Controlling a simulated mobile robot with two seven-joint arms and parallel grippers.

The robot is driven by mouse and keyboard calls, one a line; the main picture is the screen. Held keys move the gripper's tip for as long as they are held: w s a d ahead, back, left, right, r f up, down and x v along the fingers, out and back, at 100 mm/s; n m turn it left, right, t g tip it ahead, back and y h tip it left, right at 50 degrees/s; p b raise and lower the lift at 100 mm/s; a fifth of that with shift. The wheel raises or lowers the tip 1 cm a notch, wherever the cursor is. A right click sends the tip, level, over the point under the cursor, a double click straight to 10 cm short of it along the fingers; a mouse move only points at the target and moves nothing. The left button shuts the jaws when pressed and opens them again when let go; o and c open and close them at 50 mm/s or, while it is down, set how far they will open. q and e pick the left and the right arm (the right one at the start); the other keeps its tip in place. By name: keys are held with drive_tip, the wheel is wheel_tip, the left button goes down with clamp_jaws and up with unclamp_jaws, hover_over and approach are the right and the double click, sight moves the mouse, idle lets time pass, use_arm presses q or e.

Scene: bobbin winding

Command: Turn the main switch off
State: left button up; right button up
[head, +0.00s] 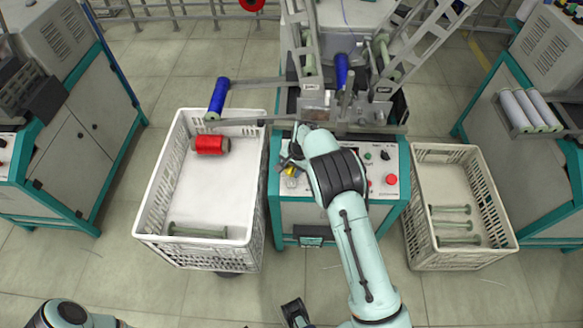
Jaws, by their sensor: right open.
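The control panel (330,185) is the light top on the front of the teal-framed winding machine in the middle. A yellow piece (290,171), which looks like the main switch, is at the panel's left end, partly covered. My right gripper (287,160) is over that end of the panel, with its open jaws right at the yellow piece. I cannot tell whether they touch it or how the switch is turned. My left arm shows only at the bottom left. A dark part at the bottom middle (295,313) may be my left gripper, cut by the frame edge.
A red button (391,179) and a dark knob (385,155) are on the panel's right. A white crate (158,190) with a red bobbin (210,145) stands left. A cream crate (417,215) with several empty spools stands right. A blue bobbin (218,96) is on the machine's left arm.

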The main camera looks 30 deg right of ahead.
drive_tip(key=shift+c, duration=0.3)
clamp_jaws()
drive_tip(key=n+p, duration=0.1)
drive_tip(key=n, duration=0.1)
drive_tip(key=shift+r+n+g+h, duration=0.1)
drive_tip(key=shift+n+g+h, duration=0.2)
drive_tip(key=shift+g, duration=0.1)
drive_tip(key=n+p, duration=0.1)
drive_tip(key=n, duration=0.1)
drive_tip(key=shift+n+g+h, duration=0.3)
drive_tip(key=shift+h, duration=0.1)
drive_tip(key=n+h+p, duration=0.1)
drive_tip(key=n, duration=0.2)
drive_tip(key=shift+g, duration=0.3)
drive_tip(key=shift+s+d+n+h+p, duration=0.1)
drive_tip(key=shift+n+h+p, duration=0.35)
drive_tip(key=shift+n, duration=0.95)
drive_tip(key=shift+h, duration=0.25)
